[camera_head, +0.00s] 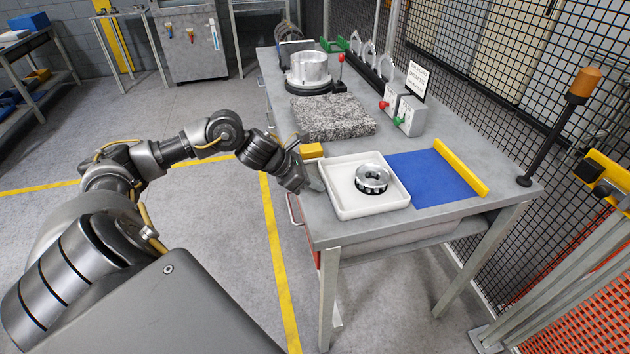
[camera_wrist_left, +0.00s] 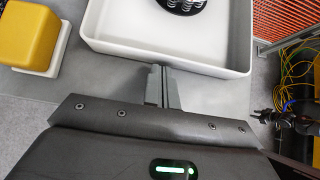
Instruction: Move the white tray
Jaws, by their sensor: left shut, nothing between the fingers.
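The white tray (camera_head: 340,211) lies flat near the front left part of the workbench, with a round metal clutch part (camera_head: 371,178) in it. My left gripper (camera_head: 316,187) is at the tray's left side, low over the bench. In the left wrist view its fingers (camera_wrist_left: 162,86) are together and empty, with their tips at the wall of the tray (camera_wrist_left: 165,56). I cannot tell whether they touch it. The clutch part (camera_wrist_left: 183,5) shows only partly at the top of that view.
A blue mat (camera_head: 432,178) lies right of the tray, with a yellow bar (camera_head: 460,167) along its far side. A yellow block (camera_head: 312,150) stands behind my gripper. A granite slab (camera_head: 333,117) and control boxes (camera_head: 402,110) stand farther back.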

